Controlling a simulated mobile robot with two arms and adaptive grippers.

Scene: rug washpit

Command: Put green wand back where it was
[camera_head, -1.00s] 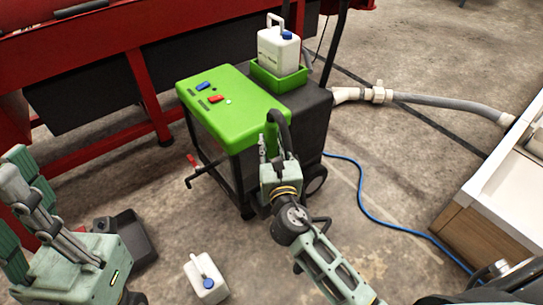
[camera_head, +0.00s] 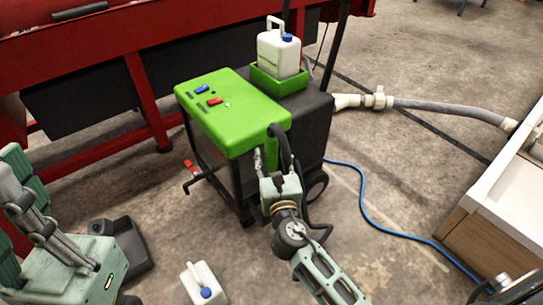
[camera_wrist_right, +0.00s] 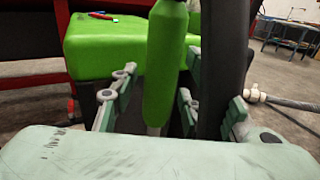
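The green wand (camera_wrist_right: 165,75) stands upright between the fingers of my right gripper in the right wrist view. Its lower end narrows to a pale tip near the palm. In the head view my right gripper (camera_head: 275,180) is at the front right corner of the green-topped machine (camera_head: 235,122), by a black hose (camera_head: 281,140) and a thin metal rod (camera_head: 258,162). The wand itself is not clear there. Whether the fingers press on the wand is hard to see. My left gripper (camera_head: 25,215) is at the lower left, fingers apart, with nothing seen between them.
A white jug (camera_head: 279,52) sits in a green tray (camera_head: 290,82) on the machine. Another white jug (camera_head: 203,285) and a dark container (camera_head: 132,245) are on the floor. A blue cable (camera_head: 365,205) crosses the floor at right. A white-topped cabinet (camera_head: 475,240) stands far right.

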